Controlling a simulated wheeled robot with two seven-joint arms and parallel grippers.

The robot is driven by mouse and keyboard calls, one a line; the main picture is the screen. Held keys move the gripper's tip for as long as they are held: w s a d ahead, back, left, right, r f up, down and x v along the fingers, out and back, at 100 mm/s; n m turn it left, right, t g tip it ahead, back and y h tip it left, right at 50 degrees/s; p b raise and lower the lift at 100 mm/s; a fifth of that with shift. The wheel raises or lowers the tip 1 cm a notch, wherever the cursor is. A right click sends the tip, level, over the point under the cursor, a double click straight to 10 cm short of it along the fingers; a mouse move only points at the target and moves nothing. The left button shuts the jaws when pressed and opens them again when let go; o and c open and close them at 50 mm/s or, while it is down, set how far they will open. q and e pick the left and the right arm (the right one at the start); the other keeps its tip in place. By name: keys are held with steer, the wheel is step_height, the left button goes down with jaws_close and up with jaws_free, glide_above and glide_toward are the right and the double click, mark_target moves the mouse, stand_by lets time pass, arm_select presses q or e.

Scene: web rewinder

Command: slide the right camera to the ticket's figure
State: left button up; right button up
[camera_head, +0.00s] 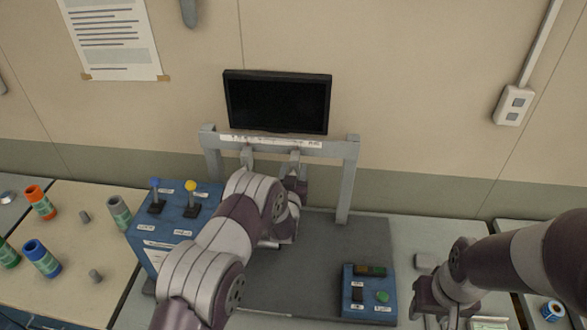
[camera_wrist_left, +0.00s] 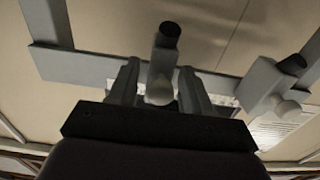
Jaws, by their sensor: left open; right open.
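The right camera (camera_head: 294,158) is a small grey block hanging on the scale-marked rail (camera_head: 270,142) of the grey frame. In the left wrist view the right camera (camera_wrist_left: 164,52), with a dark end and a pale round knob (camera_wrist_left: 159,91), sits between the fingers of my left gripper (camera_wrist_left: 160,72). That gripper (camera_head: 295,182) is open, with a finger on either side of the knob; I cannot tell whether they touch. The left camera (camera_head: 247,157) hangs further left on the rail and shows at the right of the wrist view (camera_wrist_left: 270,84). My right gripper (camera_head: 432,298) is low at the right, away from the rail. I cannot make out a ticket figure.
A dark monitor (camera_head: 278,102) stands above the rail. A blue box with two levers (camera_head: 180,222) is left of my left arm. A blue button box (camera_head: 369,292) is on the grey base between my arms.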

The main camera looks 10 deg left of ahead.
arm_select(q)
steer(key=shift+c, duration=0.3)
jaws_close()
steer(key=a+b, duration=0.1)
steer(key=a, duration=0.3)
steer(key=shift+s+a, duration=0.1)
steer(key=shift+a, duration=0.3)
steer(key=shift+o, duration=0.3)
jaws_free()
steer(key=shift+d, duration=0.15)
